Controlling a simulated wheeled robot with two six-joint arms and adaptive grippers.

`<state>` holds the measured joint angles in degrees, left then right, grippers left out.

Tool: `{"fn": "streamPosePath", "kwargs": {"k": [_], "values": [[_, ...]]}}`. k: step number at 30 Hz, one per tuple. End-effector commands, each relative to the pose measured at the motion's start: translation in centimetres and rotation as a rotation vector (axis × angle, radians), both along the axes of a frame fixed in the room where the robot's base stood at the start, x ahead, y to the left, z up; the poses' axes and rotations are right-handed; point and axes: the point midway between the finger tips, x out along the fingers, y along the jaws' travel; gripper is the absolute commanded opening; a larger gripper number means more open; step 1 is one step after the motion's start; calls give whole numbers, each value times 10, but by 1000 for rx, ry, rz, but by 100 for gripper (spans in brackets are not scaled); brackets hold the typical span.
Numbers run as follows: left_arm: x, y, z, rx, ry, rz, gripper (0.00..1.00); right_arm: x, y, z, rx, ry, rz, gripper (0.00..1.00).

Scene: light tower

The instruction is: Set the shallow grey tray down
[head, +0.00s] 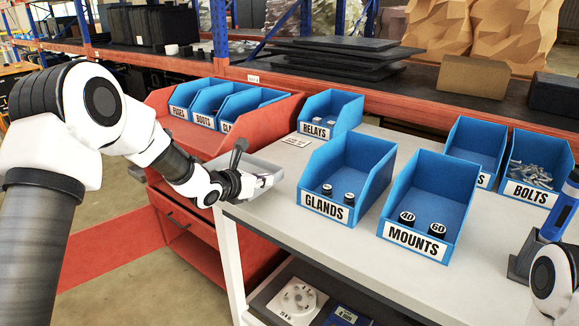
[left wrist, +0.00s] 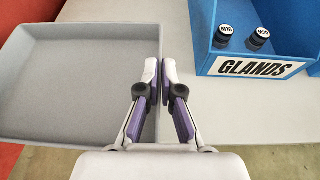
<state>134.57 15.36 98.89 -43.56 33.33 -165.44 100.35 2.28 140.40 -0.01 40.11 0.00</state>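The shallow grey tray (left wrist: 75,85) fills the left of the left wrist view, empty and level. In the head view the tray (head: 262,166) shows at the left end of the white workbench, partly hidden behind my left gripper. My left gripper (head: 268,181) is shut on the tray's right wall; in the left wrist view its fingertips (left wrist: 160,72) pinch that rim from both sides. I cannot tell whether the tray's underside touches the benchtop. My right gripper is out of view.
On the white workbench (head: 290,222), blue bins for GLANDS (head: 345,185), MOUNTS (head: 430,200), RELAYS (head: 330,113) and BOLTS (head: 535,170) stand to the right of the tray. A red cabinet (head: 200,240) with more blue bins is at the left. Bare benchtop lies before the GLANDS bin.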

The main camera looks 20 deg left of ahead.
Motion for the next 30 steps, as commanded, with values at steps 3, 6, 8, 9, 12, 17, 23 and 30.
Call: {"fn": "streamPosePath", "kwargs": {"k": [3,6,8,9,12,17,23,30], "values": [[36,-15,-3,5,-3,-4,0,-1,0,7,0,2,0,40],[63,-25,-6,3,-3,-4,0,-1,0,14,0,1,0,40],[74,-28,-7,1,-2,-2,0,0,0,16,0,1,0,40],[79,-30,-8,2,-3,-2,0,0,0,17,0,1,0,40],[84,-32,-17,-1,0,-1,0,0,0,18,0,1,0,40],[84,-32,-43,-1,2,1,0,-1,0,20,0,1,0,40],[84,-32,-45,-2,-2,0,0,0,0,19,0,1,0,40],[84,-31,-49,-2,1,1,14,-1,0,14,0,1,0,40]]}}
